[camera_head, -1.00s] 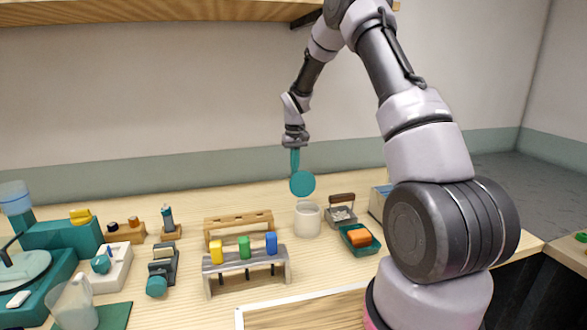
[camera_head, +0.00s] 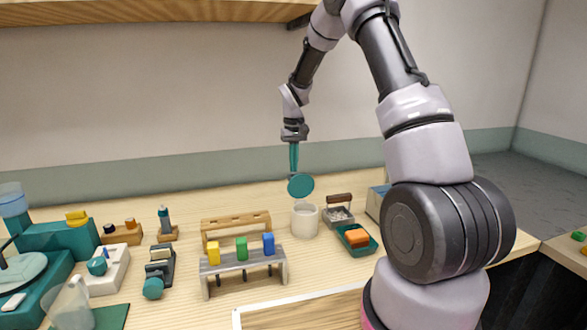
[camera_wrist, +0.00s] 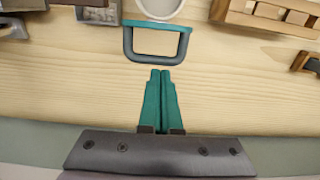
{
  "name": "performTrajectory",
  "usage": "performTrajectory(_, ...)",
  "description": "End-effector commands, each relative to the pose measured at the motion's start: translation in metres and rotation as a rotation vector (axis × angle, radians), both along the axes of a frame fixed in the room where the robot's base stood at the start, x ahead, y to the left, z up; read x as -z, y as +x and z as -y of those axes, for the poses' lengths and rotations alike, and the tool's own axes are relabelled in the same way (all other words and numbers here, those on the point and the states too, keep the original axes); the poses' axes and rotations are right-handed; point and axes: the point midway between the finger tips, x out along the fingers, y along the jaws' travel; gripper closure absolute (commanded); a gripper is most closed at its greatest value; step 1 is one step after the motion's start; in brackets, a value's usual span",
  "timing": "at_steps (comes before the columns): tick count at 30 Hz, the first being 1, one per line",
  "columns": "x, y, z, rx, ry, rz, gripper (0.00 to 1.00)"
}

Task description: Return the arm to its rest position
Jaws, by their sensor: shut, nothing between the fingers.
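My gripper (camera_head: 294,168) hangs from my arm with its teal fingers pointing down, in front of the back wall. In the wrist view my gripper (camera_wrist: 160,74) is shut, its fingers side by side with nothing between them. Just below it in the head view, a teal round lid (camera_head: 300,186) stands upright over the back of a white pot (camera_head: 305,220). In the wrist view the lid (camera_wrist: 152,23) shows edge-on with a dark loop handle (camera_wrist: 154,60), apart from my fingertips.
A rack (camera_head: 243,260) holds yellow, green and blue blocks. A wooden rack (camera_head: 236,224) stands behind it. A teal tray (camera_head: 372,246) with orange contents is to the right of the pot. A wooden shelf (camera_head: 160,12) hangs above; open air lies around my gripper.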

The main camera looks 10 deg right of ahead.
Motion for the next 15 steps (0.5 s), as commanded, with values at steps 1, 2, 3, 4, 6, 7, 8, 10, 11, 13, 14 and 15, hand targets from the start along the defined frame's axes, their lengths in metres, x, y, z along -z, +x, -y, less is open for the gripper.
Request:
performTrajectory(1, -0.011, 0.001, 0.0, 0.0, 0.0, 0.006, 1.0)
performTrajectory(2, -0.017, 0.001, 0.0, 0.001, 0.0, 0.006, 1.0)
performTrajectory(3, -0.025, 0.001, 0.0, 0.001, -0.001, 0.006, 1.0)
performTrajectory(4, -0.032, 0.001, 0.0, 0.001, -0.001, 0.006, 1.0)
performTrajectory(6, -0.046, 0.001, 0.0, 0.0, -0.001, 0.005, 1.0)
performTrajectory(7, -0.052, 0.001, 0.0, 0.001, -0.001, 0.006, 1.0)
performTrajectory(8, -0.058, 0.001, 0.0, 0.001, -0.001, 0.005, 1.0)
performTrajectory(10, -0.07, 0.0, 0.0, 0.0, 0.0, 0.004, 1.0)
performTrajectory(11, -0.074, 0.001, 0.0, 0.0, 0.0, 0.004, 1.0)
performTrajectory(13, -0.083, 0.001, 0.0, 0.001, 0.0, 0.004, 1.0)
performTrajectory(14, -0.086, 0.001, 0.0, 0.001, 0.0, 0.003, 1.0)
performTrajectory(15, -0.089, 0.0, 0.001, 0.001, 0.0, 0.002, 1.0)
